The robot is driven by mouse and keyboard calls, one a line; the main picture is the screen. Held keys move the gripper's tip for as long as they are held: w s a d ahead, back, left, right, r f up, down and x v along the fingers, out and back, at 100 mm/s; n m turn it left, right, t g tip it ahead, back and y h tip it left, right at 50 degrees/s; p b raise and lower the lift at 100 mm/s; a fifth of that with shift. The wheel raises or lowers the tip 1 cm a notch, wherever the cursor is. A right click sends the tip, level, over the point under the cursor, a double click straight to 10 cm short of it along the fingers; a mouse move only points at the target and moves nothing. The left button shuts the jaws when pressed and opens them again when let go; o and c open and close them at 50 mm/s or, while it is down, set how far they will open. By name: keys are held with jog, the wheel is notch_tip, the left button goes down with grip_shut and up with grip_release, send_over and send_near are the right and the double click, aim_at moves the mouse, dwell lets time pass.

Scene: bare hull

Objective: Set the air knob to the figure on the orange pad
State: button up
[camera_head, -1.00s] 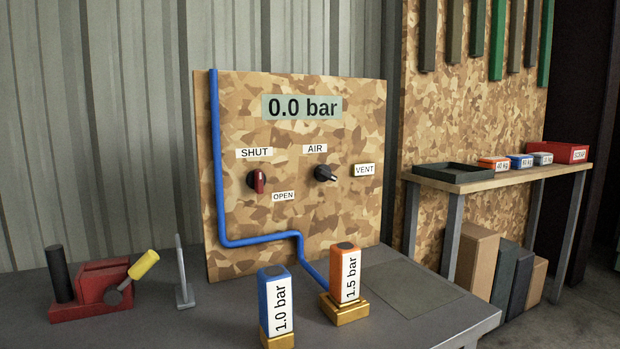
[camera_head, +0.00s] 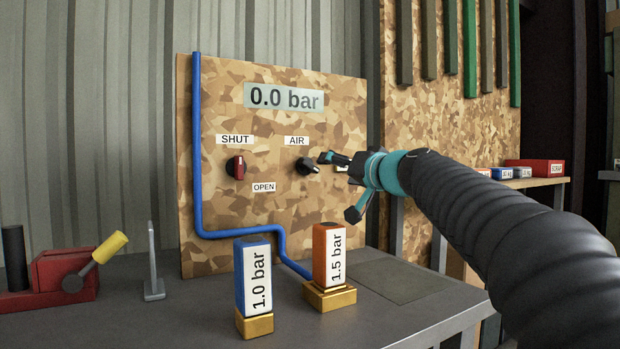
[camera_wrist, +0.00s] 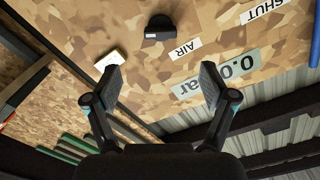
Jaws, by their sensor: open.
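The black air knob (camera_head: 307,166) sits on the camouflage-patterned board under the AIR label (camera_head: 296,140), its pointer toward the right and slightly down. It also shows at the top of the wrist view (camera_wrist: 160,27). The display (camera_head: 284,97) reads 0.0 bar. The orange pad (camera_head: 328,252) on the bench is marked 1.5 bar; the blue pad (camera_head: 252,275) is marked 1.0 bar. My gripper (camera_head: 338,184) is open and empty, in front of the board just right of the knob. In the wrist view its fingers (camera_wrist: 162,88) are spread apart, with the knob beyond them.
A red SHUT/OPEN valve handle (camera_head: 238,168) is left of the air knob. A blue pipe (camera_head: 197,150) runs down the board. A red device with a yellow handle (camera_head: 60,272) and a grey upright stand (camera_head: 152,265) are on the bench's left. My arm covers part of the right side shelf.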

aim_at(311, 165)
jog(key=p+x, duration=0.4)
jog(key=x, duration=0.8)
jog(key=shift+w+a+r, duration=0.1)
jog(key=shift+a+r, duration=0.05)
jog(key=shift+r, duration=0.05)
jog(key=shift+w+a+f+p, duration=0.1)
jog(key=shift+w+a+p, duration=0.3)
jog(key=shift+w, duration=0.2)
jog(key=c, duration=1.1)
jog(key=shift+a, duration=0.15)
jog(key=shift+c, duration=0.3)
